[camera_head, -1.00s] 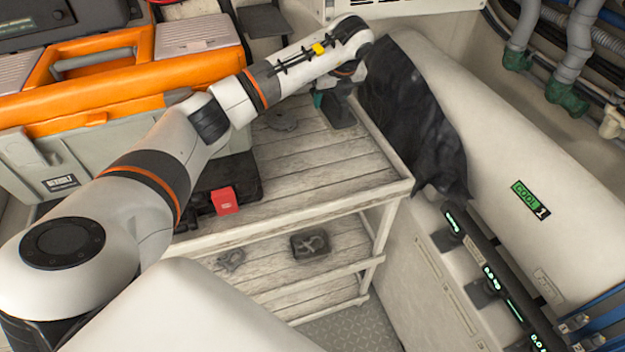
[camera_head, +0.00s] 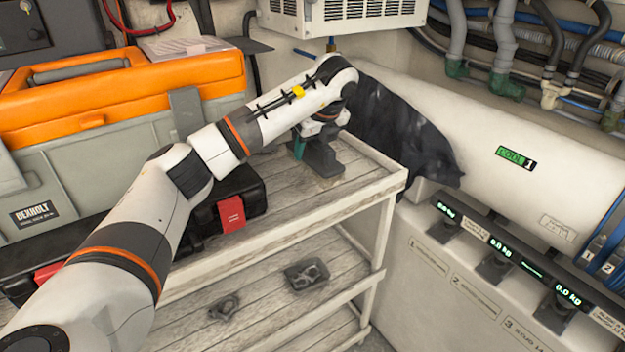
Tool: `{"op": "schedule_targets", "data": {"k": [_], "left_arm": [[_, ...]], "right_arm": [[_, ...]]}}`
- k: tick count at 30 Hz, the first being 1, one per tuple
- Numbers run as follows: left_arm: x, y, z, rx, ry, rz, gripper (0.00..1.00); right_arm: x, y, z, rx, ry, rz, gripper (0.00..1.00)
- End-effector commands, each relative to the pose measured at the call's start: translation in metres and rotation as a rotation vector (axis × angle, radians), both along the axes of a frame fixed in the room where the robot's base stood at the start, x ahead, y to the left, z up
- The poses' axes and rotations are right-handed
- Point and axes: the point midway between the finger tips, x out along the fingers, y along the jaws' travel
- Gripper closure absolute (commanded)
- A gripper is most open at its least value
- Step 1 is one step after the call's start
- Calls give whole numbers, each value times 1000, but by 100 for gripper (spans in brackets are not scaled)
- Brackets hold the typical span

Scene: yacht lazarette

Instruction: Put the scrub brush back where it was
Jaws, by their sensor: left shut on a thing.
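My left arm reaches in from the left over the white wooden shelf unit (camera_head: 375,190). Its gripper (camera_head: 318,138) points down over the back right part of the top shelf and is mostly hidden by its own wrist. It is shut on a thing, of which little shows. A teal piece (camera_head: 299,146) shows beside the fingers, probably part of the scrub brush. A dark grey block-like shape (camera_head: 326,162) shows just under the gripper; I cannot tell whether it touches the shelf. My right gripper is not in view.
A black case with a red latch (camera_head: 231,214) and an orange-and-grey toolbox (camera_head: 120,105) stand at left. A dark cloth (camera_head: 405,135) drapes over the white cylinder (camera_head: 480,145) at right. The lower shelf holds a small dark tray (camera_head: 306,274) and a grey item (camera_head: 223,307). The top shelf's front right is clear.

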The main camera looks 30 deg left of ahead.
Motion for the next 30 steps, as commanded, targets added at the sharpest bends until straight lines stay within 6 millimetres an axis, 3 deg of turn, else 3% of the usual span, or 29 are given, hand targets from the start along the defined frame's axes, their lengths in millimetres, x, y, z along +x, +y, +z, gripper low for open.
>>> {"op": "schedule_targets", "data": {"k": [5, 15, 26, 27, 30], "left_arm": [[0, 0, -20, 1, -1, 0, 72], [-1, 0, -58, 0, 0, 0, 72], [0, 0, -63, 0, -2, -1, 72], [0, 0, -63, 0, -1, 0, 43], [0, 0, -63, 0, -1, 0, 26]], "right_arm": [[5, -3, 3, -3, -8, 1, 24], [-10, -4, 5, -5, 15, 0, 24], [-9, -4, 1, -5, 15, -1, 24], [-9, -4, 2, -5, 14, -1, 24], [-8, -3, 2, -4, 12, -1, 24]]}}
